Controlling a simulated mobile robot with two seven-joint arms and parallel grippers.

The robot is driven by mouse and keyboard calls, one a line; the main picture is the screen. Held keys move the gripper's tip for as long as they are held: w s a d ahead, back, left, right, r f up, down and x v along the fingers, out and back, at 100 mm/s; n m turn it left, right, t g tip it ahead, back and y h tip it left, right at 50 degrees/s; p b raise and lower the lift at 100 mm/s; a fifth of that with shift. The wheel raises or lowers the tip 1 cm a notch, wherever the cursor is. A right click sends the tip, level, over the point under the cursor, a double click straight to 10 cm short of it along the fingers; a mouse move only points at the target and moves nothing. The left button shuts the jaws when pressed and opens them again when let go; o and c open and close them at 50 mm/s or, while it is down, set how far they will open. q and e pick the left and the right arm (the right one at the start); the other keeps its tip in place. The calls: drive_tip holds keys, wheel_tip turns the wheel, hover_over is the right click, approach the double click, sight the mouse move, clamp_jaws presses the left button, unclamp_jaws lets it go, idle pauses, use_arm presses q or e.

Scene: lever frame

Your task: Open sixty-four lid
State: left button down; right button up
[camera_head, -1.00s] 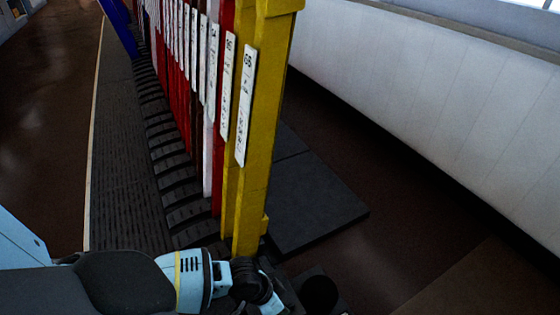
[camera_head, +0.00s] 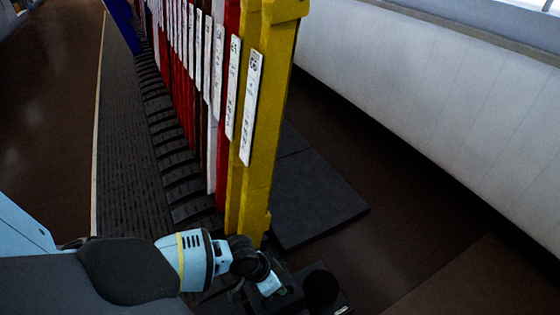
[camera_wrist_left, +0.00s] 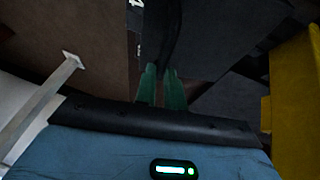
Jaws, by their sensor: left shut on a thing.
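A black part (camera_wrist_left: 170,35) lies between and beyond the green fingertips of my left gripper (camera_wrist_left: 160,78) in the left wrist view. In the head view my left gripper (camera_head: 278,289) is low at the foot of the yellow levers, over a dark box-like part. The lid's outline is not clear there. My right gripper is in neither view.
Yellow levers (camera_head: 260,140) stand upright just beyond my left wrist, with red and white levers behind them. A black round part (camera_head: 321,287) is right of the gripper. A dark flat plate (camera_head: 320,205) lies on the brown floor. A white wall (camera_head: 430,90) runs along the right.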

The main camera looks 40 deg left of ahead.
use_arm(q)
drive_tip(key=w+a+b, duration=0.2)
drive_tip(key=a, duration=0.6)
drive_tip(key=w+a+f+b, duration=0.1)
drive_tip(key=w+a+b, duration=0.1)
drive_tip(key=a, duration=0.6)
drive_tip(key=shift+w+f+b, duration=0.15)
drive_tip(key=shift+w+b, duration=0.15)
drive_tip(key=shift+w, duration=0.25)
drive_tip(key=shift+a, duration=0.15)
drive_tip(key=c, duration=1.6)
unclamp_jaws()
drive_tip(key=shift+o, duration=0.6)
drive_tip(key=shift+w+a+r, duration=0.1)
drive_tip(key=shift+w+r, duration=0.1)
drive_tip(key=shift+r, duration=0.1)
